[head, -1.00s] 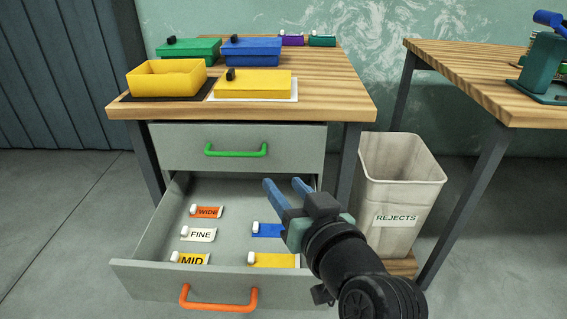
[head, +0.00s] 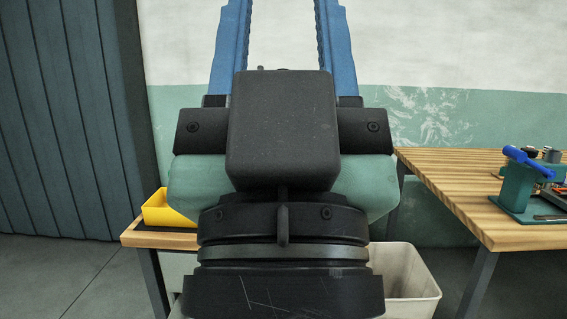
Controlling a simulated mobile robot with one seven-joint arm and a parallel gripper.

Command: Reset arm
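My gripper (head: 283,40) is raised close in front of the head camera and fills the middle of the view. Its two blue fingers stand apart and point upward, with only the wall between them. The fingertips run past the top edge of the picture. No held thing shows between the visible parts of the fingers. My gripper and wrist hide most of the left table, its drawers and the boxes on it.
The yellow open box (head: 168,212) shows at the left end of the wooden table (head: 160,239). The reject bin (head: 412,285) stands low on the right. The right table (head: 450,190) carries a teal device with a blue handle (head: 530,175).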

